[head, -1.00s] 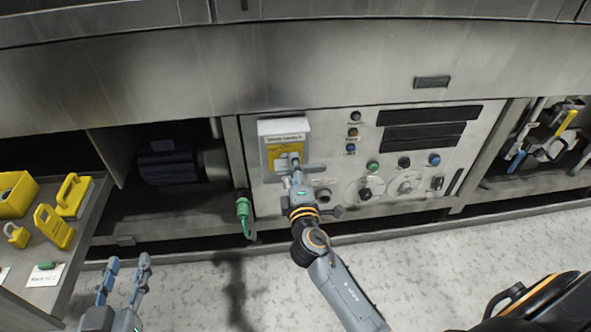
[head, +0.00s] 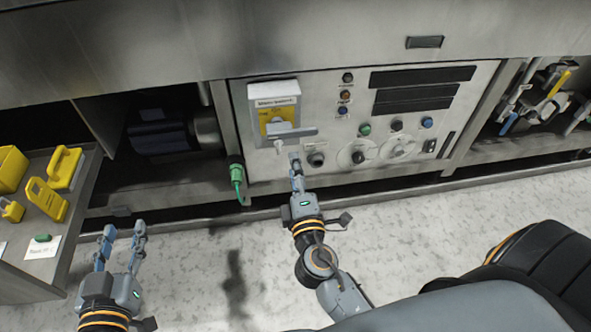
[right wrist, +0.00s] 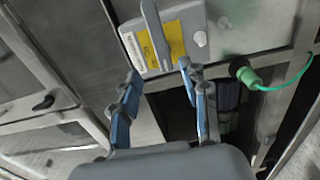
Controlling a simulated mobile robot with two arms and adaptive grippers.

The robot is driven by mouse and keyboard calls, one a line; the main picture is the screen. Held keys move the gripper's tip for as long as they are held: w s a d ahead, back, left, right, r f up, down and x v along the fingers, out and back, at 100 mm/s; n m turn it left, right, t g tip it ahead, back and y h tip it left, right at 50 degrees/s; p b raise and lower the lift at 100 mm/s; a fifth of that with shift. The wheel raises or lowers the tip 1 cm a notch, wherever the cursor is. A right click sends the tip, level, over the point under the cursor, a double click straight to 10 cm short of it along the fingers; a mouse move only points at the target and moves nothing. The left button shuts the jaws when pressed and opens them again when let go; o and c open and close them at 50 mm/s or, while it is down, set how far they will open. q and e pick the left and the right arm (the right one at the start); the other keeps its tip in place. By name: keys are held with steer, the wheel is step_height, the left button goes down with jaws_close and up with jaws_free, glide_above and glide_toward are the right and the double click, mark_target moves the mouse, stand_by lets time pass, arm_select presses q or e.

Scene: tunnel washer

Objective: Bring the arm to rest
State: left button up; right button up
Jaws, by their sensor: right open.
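My right gripper (head: 296,172) is in front of the control panel (head: 330,110), below the grey isolator box with its yellow plate (head: 272,116). Its fingers are apart and empty in the right wrist view (right wrist: 160,95), with the isolator box (right wrist: 196,50) beyond the fingertips and apart from them. A grey handle (head: 290,133) lies across the box's front, roughly level in the head view. My left gripper (head: 122,240) is at the lower left over the floor, fingers spread and empty.
A side shelf (head: 75,225) at the left holds yellow lockout devices (head: 48,200) and a green tag item (head: 43,238). A green plug with a cable (head: 237,175) hangs left of the panel. The speckled floor (head: 400,225) is free in front.

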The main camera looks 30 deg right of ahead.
steer(key=shift+s, duration=0.1)
stand_by(0.5)
